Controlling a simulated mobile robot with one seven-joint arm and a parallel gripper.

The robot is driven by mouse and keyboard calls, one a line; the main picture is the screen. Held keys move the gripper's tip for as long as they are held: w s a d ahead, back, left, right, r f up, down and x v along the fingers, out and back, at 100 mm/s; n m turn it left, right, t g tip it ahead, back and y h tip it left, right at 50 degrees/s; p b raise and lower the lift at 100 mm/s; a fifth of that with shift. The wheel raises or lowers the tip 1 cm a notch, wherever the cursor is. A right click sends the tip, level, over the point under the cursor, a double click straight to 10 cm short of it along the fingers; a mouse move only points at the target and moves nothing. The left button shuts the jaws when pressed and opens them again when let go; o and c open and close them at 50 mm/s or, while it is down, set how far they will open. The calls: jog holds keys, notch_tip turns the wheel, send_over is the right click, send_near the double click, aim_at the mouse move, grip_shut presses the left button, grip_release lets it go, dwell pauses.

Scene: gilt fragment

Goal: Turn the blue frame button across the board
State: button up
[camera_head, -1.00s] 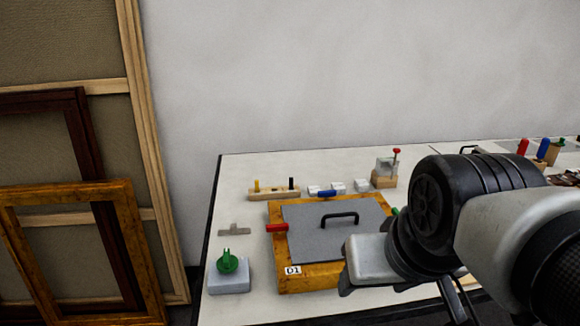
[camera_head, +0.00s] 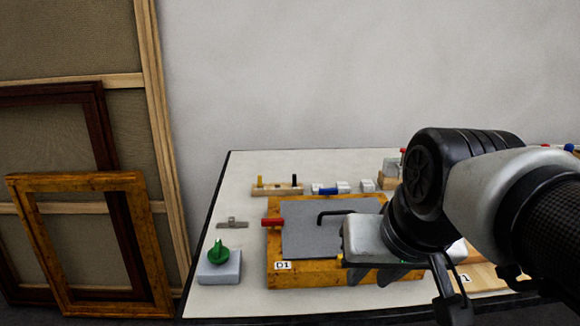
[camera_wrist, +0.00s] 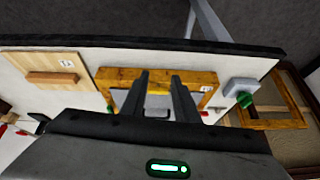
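The blue frame button (camera_head: 327,191) lies along the far rail of the gilt frame (camera_head: 274,270), lengthwise with that rail. The grey board (camera_head: 300,230) sits in the frame, with a black handle (camera_head: 334,214) on top. A red button (camera_head: 273,222) lies across the left rail, and a bit of yellow (camera_head: 339,259) shows at the front. My gripper (camera_head: 376,280) is over the front right of the frame, well short of the blue button. The blue button is not seen there.
A green knob on a grey block (camera_head: 219,262) stands left of the frame. A wooden peg rack (camera_head: 277,189) and small pale blocks (camera_head: 368,186) stand behind it. A wooden board with a bar (camera_wrist: 50,77) lies beside the frame. Empty frames (camera_head: 85,240) lean at the wall.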

jog(key=w+d+r+m+g+y+p, duration=0.25)
jog(key=w+r+m+p, duration=0.55)
jog(key=w+r+p, duration=0.8)
jog(key=m+g+y+p, duration=0.2)
jog(key=m+g+p, duration=0.1)
jog(key=m+p, duration=0.6)
send_over(329, 189)
jog(key=d, duration=0.7)
notch_tip(329, 189, down, 4)
jog(key=x, duration=1.7)
jog(key=shift+w+d+f+p, duration=0.1)
jog(key=shift+w+d+p, duration=0.1)
jog(key=shift+d+p, duration=0.15)
grip_shut()
